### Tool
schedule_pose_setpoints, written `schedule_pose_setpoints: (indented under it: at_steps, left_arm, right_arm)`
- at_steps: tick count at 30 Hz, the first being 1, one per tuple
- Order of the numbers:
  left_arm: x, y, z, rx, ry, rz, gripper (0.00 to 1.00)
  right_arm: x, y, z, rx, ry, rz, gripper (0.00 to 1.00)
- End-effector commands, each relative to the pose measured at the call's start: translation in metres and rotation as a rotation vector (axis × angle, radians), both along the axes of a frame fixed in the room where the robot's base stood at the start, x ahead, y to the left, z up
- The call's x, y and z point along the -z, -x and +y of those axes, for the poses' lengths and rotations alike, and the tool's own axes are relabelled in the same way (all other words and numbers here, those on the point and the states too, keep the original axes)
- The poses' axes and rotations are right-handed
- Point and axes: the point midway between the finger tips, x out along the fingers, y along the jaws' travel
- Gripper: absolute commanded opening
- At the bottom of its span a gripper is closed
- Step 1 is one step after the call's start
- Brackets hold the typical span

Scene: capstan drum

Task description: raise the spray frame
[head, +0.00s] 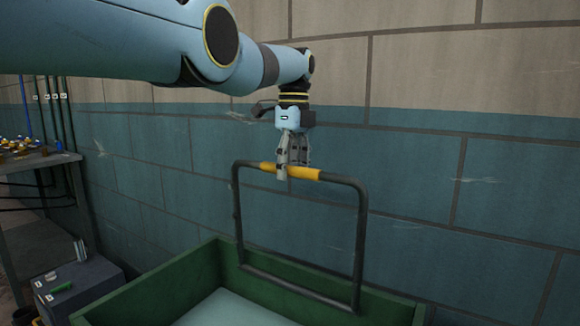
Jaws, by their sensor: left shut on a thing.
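The spray frame (363,235) is a dark rectangular tube frame with a yellow grip (305,173) on its top bar. My left gripper (287,172) points down and is shut on the yellow grip, towards the left half of the top bar. My left arm reaches in from the upper left above it. My right gripper does not show. Whether the frame's lower bar touches the tub's wall I cannot tell.
A block wall (480,170), pale above and teal below, stands close behind the frame. A grey box (85,283) sits left of the tub, and a table (25,163) with small coloured items is at the far left. Pipes run up the wall there.

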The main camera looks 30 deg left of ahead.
Motion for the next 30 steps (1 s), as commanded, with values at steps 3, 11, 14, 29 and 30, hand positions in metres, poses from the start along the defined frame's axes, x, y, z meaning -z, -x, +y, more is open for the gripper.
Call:
schedule_pose_setpoints:
  at_steps: [3,11,14,29,30]
  left_arm:
    - [-0.005,-0.005,-0.001,0.002,0.001,-0.023,0.33]
    - [-0.005,-0.005,-0.002,0.002,0.001,-0.022,0.33]
    - [-0.007,-0.005,-0.001,0.002,0.001,-0.023,0.33]
    - [-0.091,0.001,-0.001,0.001,0.002,-0.011,0.33]
    - [-0.094,0.002,0.000,0.001,0.002,-0.011,0.33]
  right_arm:
    - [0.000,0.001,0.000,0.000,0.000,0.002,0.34]
    - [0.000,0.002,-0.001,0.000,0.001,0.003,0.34]
    - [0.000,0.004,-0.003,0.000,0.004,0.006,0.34]
    - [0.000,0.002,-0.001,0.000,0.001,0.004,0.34]
    - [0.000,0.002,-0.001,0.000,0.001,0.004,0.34]
